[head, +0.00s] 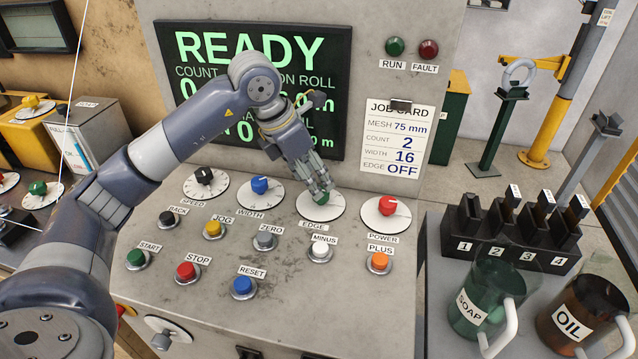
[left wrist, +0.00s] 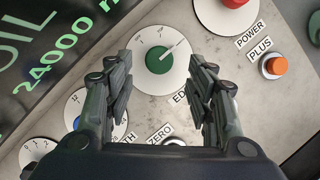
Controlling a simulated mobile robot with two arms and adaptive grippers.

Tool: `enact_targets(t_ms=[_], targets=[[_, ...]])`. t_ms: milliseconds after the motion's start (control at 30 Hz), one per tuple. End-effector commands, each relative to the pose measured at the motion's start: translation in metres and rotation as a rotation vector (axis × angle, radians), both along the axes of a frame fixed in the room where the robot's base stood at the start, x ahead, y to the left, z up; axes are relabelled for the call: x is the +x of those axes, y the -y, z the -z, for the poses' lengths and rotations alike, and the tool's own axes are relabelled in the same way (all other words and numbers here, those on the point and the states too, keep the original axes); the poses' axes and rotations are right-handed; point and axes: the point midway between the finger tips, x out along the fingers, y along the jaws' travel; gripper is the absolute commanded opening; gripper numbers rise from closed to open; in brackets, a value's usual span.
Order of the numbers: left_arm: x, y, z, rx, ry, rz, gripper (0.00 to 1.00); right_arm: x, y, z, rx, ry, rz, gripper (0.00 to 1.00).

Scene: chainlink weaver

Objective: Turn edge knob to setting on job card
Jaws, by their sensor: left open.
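The green edge knob (head: 322,198) sits on a white round dial above the EDGE label on the sloping panel. In the left wrist view the knob (left wrist: 159,60) shows whole, with a pale pointer line toward the upper right; the dial's small marks are too blurred to read surely. My left gripper (head: 319,188) is over the knob, pointing down at it. Its fingers (left wrist: 161,62) are open, one to each side of the knob in the picture; contact is not visible. The job card (head: 397,138) reads EDGE OFF. My right gripper is not in view.
The blue width knob (head: 260,185) is left of the edge dial and the red power knob (head: 387,206) right of it. Below are the white minus button (head: 320,252) and the orange plus button (head: 379,262). The display (head: 258,85) reads READY.

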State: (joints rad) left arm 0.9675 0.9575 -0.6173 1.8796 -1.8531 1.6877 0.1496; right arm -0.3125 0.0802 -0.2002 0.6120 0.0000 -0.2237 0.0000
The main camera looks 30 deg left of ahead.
Motion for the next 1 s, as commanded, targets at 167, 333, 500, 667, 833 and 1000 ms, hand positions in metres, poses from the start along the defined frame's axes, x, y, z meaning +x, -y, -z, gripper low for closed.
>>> enact_targets(t_ms=[167, 333, 500, 667, 833, 1000], targets=[[0.009, 0.006, 0.026, -0.002, -0.002, -0.001, 0.5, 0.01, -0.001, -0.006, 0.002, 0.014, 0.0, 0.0], [0.014, 0.008, 0.039, 0.0, 0.0, -0.001, 0.5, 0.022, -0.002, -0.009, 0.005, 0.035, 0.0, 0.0], [0.016, 0.009, 0.042, 0.0, 0.0, -0.001, 0.5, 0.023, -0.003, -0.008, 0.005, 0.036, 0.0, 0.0], [0.015, 0.009, 0.042, 0.0, 0.0, -0.001, 0.48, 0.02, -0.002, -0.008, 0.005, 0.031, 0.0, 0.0], [0.015, 0.009, 0.042, 0.0, 0.001, -0.001, 0.1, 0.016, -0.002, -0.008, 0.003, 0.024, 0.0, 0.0], [0.015, 0.009, 0.042, 0.0, 0.001, -0.001, 0.07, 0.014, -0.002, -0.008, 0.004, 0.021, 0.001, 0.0]])
